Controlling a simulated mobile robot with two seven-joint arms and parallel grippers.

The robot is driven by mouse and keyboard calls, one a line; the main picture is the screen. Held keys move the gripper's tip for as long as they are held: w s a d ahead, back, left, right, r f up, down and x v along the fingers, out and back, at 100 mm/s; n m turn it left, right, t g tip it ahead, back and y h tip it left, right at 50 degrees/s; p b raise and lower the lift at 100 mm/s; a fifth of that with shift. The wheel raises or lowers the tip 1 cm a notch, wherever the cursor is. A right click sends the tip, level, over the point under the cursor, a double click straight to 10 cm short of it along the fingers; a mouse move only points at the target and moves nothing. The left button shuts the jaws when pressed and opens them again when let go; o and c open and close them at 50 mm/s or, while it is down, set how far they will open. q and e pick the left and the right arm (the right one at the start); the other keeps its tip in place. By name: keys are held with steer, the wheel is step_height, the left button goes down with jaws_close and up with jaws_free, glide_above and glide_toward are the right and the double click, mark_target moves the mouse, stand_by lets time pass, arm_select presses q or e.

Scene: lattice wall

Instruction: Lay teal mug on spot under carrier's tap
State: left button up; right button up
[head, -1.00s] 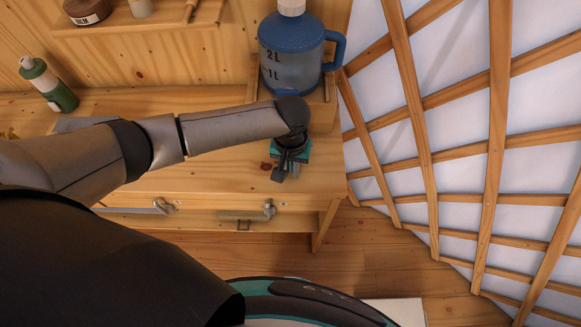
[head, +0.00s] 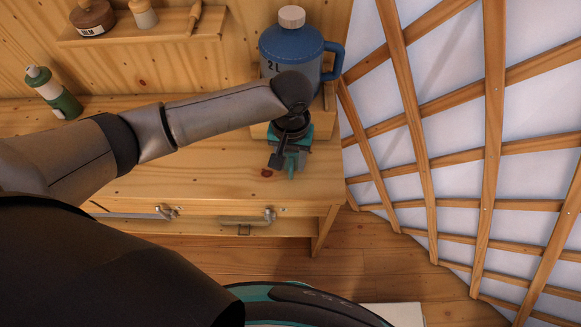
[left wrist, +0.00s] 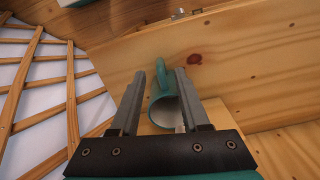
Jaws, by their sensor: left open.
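The blue water carrier (head: 290,52) with a pale cap and side handle stands on a wooden stand at the back right of the desk. My arm hides its lower front, and I cannot see its tap or the spot below. The teal mug (left wrist: 157,112) is in the left wrist view, with its pale inside facing the camera and its handle (left wrist: 162,75) towards the desk's front edge. My left gripper (head: 288,160) is open above the desk in front of the carrier. In the left wrist view its fingers (left wrist: 151,85) lie on either side of the mug; contact is unclear.
The desk (head: 215,165) has a clear top left of the gripper. A green bottle (head: 55,95) stands at the far left, and a wall shelf (head: 150,28) holds jars and a brush. The lattice wall (head: 440,120) closes the right side. Drawer handles (head: 247,218) stick out in front.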

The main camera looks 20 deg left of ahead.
arm_select(q)
step_height(320, 180, up, 4)
steer(key=shift+r, duration=0.15)
